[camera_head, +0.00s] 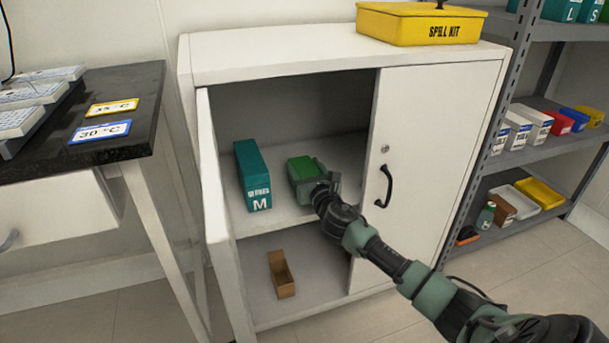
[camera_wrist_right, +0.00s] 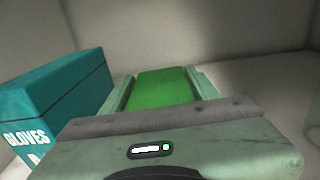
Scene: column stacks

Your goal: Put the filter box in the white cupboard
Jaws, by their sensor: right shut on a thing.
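The white cupboard (camera_head: 440,120) stands in the middle of the head view, with its left door (camera_head: 220,215) swung open and its right door shut. A green box (camera_head: 303,165), which I take as the filter box, is inside on the upper shelf level. My right gripper (camera_head: 307,172) is shut on it, reaching in from the front right. In the right wrist view the green box (camera_wrist_right: 160,88) lies between my two fingers. I cannot tell whether its underside touches the shelf. My left gripper is not in view.
A teal gloves box (camera_head: 254,177) stands upright on the same shelf, left of the green box with a small gap. The yellow spill kit (camera_head: 420,24) sits on top. A black bench stands left, a grey rack right.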

